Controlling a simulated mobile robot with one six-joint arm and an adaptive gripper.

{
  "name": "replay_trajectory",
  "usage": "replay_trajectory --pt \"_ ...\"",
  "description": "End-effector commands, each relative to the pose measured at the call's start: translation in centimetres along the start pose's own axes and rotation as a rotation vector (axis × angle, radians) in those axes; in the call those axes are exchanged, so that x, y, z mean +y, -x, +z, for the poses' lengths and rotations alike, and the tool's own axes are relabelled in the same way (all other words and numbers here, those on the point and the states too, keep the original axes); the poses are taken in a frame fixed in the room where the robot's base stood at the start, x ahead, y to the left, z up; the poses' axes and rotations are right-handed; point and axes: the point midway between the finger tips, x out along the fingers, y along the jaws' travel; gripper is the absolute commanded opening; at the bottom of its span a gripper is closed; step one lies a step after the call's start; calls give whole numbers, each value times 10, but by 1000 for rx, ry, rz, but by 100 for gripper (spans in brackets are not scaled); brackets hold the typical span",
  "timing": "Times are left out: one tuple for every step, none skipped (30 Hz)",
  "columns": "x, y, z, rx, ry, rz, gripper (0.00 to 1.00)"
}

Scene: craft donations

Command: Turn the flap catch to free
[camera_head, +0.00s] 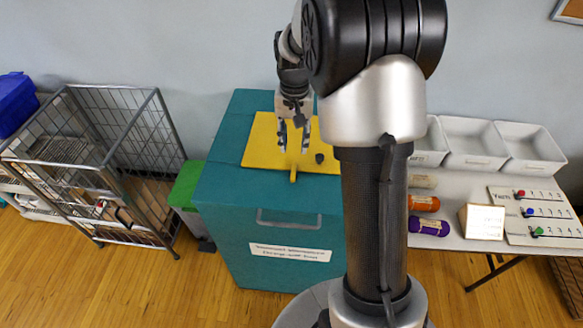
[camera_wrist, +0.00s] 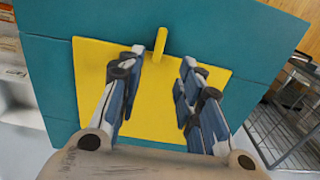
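The yellow flap (camera_head: 262,148) lies on top of a teal bin (camera_head: 222,165); it also shows in the wrist view (camera_wrist: 90,62). A narrow yellow bar, seemingly the catch (camera_head: 293,175), lies across the flap's front edge. In the wrist view the catch (camera_wrist: 160,42) stands beyond my fingertips, roughly centred between them. A small dark knob (camera_head: 319,158) sits on the flap right of the catch. My gripper (camera_head: 292,143) points down over the flap, behind the catch. In the wrist view its fingers (camera_wrist: 163,58) are apart with nothing between them. Whether they touch the flap is unclear.
A wire cage cart (camera_head: 125,150) and a green bin (camera_head: 187,185) stand left of the teal bin. A handle (camera_head: 289,222) is on its front. At right, a white table (camera_head: 455,240) holds trays (camera_head: 475,140), coloured rolls (camera_head: 428,225) and boards.

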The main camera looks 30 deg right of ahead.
Motion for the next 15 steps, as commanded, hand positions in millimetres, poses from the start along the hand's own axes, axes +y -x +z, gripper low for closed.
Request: replay_trajectory --pt "0 -16 1 -4 0 1 33" --pt "0 -23 1 -4 0 1 33" --pt "0 -31 1 -4 1 1 33" --pt "0 -38 1 -4 1 1 33" --pt "0 -45 1 -4 1 1 33" --pt "0 -53 1 -3 1 1 33" --pt "0 -60 1 -4 1 1 33" --pt "0 -66 1 -3 1 1 33" --pt "0 -75 1 -4 1 1 33" --pt "0 -81 1 -4 1 1 33" --pt "0 -86 1 -3 1 1 33" --pt "0 -93 1 -3 1 1 33" --pt "0 -98 1 -3 1 1 33" --pt "0 -102 1 -2 1 1 33" --pt "0 -107 0 -1 1 0 33"
